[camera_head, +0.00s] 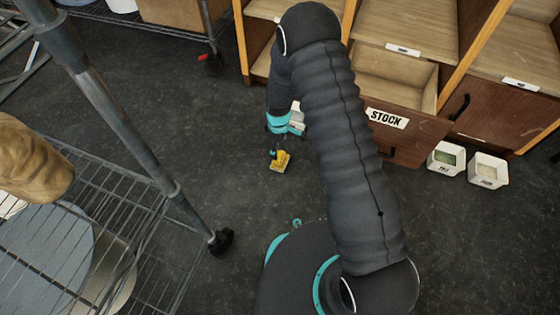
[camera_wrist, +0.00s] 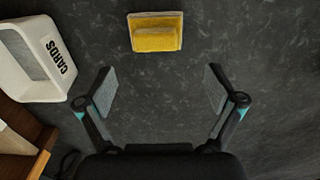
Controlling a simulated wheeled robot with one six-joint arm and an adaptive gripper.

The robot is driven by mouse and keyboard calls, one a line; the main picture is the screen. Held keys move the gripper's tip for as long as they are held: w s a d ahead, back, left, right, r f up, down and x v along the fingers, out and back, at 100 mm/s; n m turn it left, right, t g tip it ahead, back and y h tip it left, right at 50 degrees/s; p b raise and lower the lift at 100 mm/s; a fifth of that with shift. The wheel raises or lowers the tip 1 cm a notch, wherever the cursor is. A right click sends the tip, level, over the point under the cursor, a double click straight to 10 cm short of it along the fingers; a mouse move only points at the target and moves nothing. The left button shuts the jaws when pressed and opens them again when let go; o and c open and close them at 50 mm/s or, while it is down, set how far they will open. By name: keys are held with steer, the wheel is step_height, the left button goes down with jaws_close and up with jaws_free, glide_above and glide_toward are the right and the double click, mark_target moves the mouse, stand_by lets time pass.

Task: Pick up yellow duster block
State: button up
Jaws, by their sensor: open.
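The yellow duster block (camera_wrist: 156,36) lies on the dark floor at the top middle of the wrist view. In the head view, the yellow block (camera_head: 281,162) is on the floor just below the end of my arm. My gripper (camera_wrist: 160,90) is open, with its two fingers spread wide and nothing between them. The block is beyond the fingertips, about centred between them and not touched. In the head view, my gripper (camera_head: 275,150) is small and partly hidden by my wrist, close to the block.
A white bin marked CARDS (camera_wrist: 28,60) stands left of the fingers. A wooden cabinet with an open STOCK drawer (camera_head: 395,110) is at the right. Two small white bins (camera_head: 446,158) stand beside it. A wire rack (camera_head: 130,210) is at the left. Floor around the block is mostly clear.

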mark_target(280, 156)
steer(key=shift+w+d+f+b, duration=0.15)
steer(key=shift+f+b, duration=0.15)
steer(key=shift+f, duration=1.85)
steer(key=shift+w+d+f+b, duration=0.1)
steer(key=shift+f+b, duration=0.15)
steer(key=shift+f, duration=1.85)
steer(key=c, duration=1.4)
steer(key=shift+o, duration=0.2)
steer(key=shift+r, duration=0.15)
step_height(280, 156, up, 4)
steer(key=shift+d+r+p, duration=0.15)
steer(key=shift+r+p, duration=0.1)
steer(key=shift+p, duration=0.2)
steer(key=s+d+r, duration=0.2)
steer(key=d+r, duration=0.1)
steer(key=d, duration=0.2)
steer(key=s+d+r+p, duration=0.1)
steer(key=s+d+r, duration=0.1)
steer(key=d, duration=0.3)
steer(key=shift+d+r, duration=0.3)
steer(key=shift+r, duration=0.35)
steer(key=shift+s, duration=0.1)
